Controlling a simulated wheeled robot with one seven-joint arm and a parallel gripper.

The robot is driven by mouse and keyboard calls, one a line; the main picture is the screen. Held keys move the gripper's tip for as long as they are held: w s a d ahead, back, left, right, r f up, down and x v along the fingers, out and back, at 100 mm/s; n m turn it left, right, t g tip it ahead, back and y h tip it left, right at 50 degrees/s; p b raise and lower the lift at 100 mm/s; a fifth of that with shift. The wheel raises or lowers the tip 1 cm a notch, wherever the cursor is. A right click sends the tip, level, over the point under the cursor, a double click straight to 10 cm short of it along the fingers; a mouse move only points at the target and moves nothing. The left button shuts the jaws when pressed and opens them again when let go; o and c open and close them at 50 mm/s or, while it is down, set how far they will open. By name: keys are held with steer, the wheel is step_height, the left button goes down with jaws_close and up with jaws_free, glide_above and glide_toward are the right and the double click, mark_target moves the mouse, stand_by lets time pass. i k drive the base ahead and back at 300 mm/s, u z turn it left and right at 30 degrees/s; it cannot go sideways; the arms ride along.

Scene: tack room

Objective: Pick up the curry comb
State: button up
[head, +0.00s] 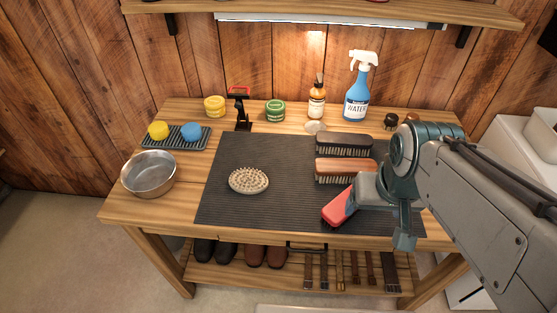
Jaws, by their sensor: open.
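A pale oval piece covered in small nubs, which looks like the curry comb (248,181), lies on the dark ribbed mat (225,207), left of its middle. It is fully visible and nothing touches it. My gripper (404,240) is over the right part of the mat, well to the right of the comb. It is open. My arm hides much of its jaws, and I see nothing held in it.
A red brush (338,208), partly covered by my arm, and two wooden brushes (344,144) (345,171) lie on the mat's right. A metal bowl (149,174) stands left. A spray bottle (358,88), an amber bottle (317,101) and tins line the back. A shelf (330,12) hangs above.

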mark_target(248, 182)
steer(key=z, duration=1.6)
steer(key=k, duration=1.05)
steer(key=u, duration=2.25)
steer(key=i, duration=0.5)
steer(key=z, duration=0.1)
